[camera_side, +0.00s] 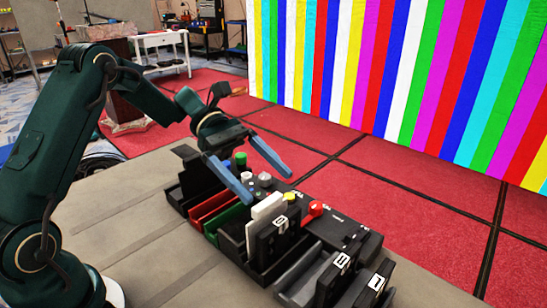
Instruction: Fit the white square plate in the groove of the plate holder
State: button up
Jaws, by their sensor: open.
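The plate holder (177,202) is a black rack with several grooves, standing on the table. My gripper (268,188) has two blue fingers spread apart. It is empty, just above and behind the white plate, and appears not to touch it.
Red (211,206) and green (226,219) plates or slots are left of the white plate. A red knob (315,208) and a green knob (240,159) are behind. Labelled black blocks (340,265) stand at right. The table's left side (120,240) is clear.

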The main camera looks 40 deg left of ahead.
jog(key=v, duration=0.7)
jog(key=s+d+f+m+t+y, duration=0.1)
jog(key=s+d+m+t+y, duration=0.2)
jog(key=s+m+y, duration=1)
jog(key=s+m+t, duration=0.2)
jog(key=m, duration=0.3)
jog(key=shift+s+f+t, duration=0.25)
jog(key=shift+s+t, duration=0.05)
jog(key=shift+s, duration=0.1)
